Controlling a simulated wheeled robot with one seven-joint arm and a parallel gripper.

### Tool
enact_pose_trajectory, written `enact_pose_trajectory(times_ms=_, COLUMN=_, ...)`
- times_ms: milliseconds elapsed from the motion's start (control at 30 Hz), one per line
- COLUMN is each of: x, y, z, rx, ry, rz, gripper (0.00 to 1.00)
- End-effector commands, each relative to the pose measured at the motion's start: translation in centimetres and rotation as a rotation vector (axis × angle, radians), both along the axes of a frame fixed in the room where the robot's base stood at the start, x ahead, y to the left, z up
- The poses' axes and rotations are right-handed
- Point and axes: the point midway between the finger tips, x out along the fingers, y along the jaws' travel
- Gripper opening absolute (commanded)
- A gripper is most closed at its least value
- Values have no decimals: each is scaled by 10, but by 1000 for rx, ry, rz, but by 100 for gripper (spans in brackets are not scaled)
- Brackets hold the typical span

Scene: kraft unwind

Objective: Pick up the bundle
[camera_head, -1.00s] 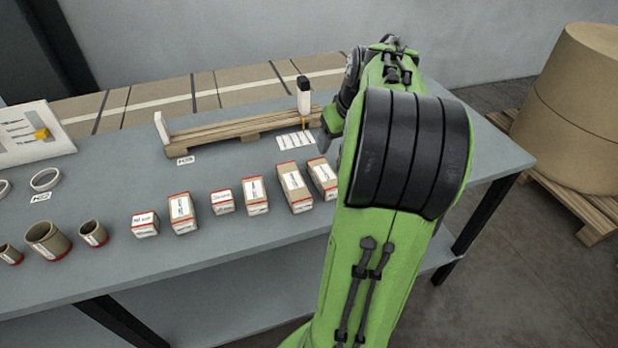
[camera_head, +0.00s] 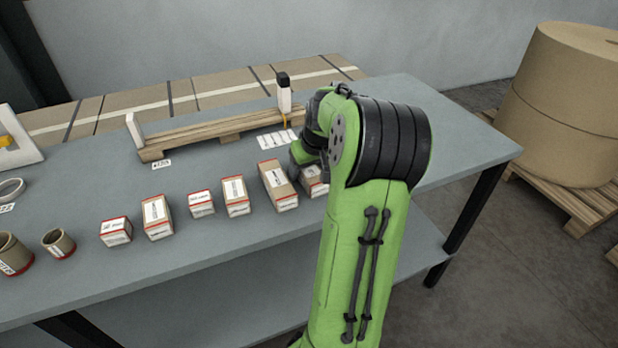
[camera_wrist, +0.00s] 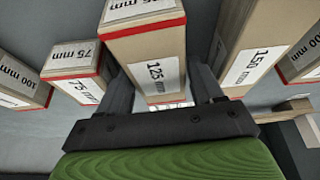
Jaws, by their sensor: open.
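Several kraft bundles with red edges and white labels stand in a row on the grey table (camera_head: 245,240). In the wrist view a bundle marked 125 mm (camera_wrist: 151,50) lies between the two dark fingers of my gripper (camera_wrist: 160,78). The fingers are apart, one on each side of it; I cannot tell whether they touch it. In the head view my gripper is low at the right end of the row, largely hidden by my arm. The rightmost bundle (camera_head: 314,184) there is partly covered; a larger bundle (camera_head: 278,188) stands just left of it.
A 75 mm bundle (camera_wrist: 78,87) and a 150 mm bundle (camera_wrist: 253,60) flank the gripper closely. A wooden rack (camera_head: 215,130) with an upright post (camera_head: 284,96) stands behind the row. Brown tubes (camera_head: 58,243) stand at left. The table's front strip is clear.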

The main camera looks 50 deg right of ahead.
Motion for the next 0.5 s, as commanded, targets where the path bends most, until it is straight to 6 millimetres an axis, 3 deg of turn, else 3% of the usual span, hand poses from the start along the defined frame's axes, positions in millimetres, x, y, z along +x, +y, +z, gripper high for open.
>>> enact_pose_trajectory(times_ms=500, x=0, y=0, z=-4, rx=0, ry=1, rz=1, gripper=66)
